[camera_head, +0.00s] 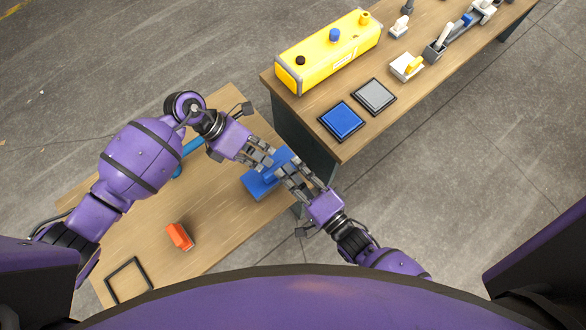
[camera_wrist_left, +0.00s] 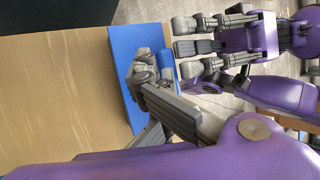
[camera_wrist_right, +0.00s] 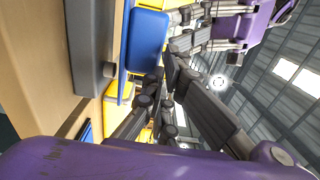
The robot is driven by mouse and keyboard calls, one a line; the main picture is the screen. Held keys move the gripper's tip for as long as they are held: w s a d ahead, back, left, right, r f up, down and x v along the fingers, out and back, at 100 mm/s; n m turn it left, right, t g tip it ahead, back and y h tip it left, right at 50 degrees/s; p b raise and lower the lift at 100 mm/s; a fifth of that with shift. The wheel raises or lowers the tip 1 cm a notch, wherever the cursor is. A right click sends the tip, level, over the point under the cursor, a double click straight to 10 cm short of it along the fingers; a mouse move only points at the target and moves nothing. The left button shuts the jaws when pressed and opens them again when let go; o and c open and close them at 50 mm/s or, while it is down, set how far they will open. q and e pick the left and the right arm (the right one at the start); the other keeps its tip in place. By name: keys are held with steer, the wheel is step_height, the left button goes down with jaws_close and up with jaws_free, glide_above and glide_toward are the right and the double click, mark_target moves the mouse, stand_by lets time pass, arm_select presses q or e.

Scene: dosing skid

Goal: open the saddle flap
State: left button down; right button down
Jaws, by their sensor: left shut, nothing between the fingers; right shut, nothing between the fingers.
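A blue piece (camera_head: 256,187) lies near the right edge of the near table; it has a flat slab and a raised blue part (camera_head: 281,157), and I take it for the saddle with its flap. The left wrist view shows the slab (camera_wrist_left: 122,62) and an upright blue part (camera_wrist_left: 166,66). A blue panel (camera_wrist_right: 148,40) shows in the right wrist view. My left gripper (camera_head: 268,160) is shut and empty at the far side of the blue piece. My right gripper (camera_head: 285,169) is shut and empty at its right side. The fingers hide part of it; the flap's angle is unclear.
An orange block (camera_head: 179,236) and a black square frame (camera_head: 128,281) lie on the near table (camera_head: 225,225). The far table holds a yellow tank (camera_head: 328,55), a blue pad (camera_head: 342,121), a grey pad (camera_head: 374,96) and several small fittings. My grippers are close together.

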arm_select(q)
steer(key=c, duration=1.7)
jaws_free()
steer(key=shift+o, duration=0.2)
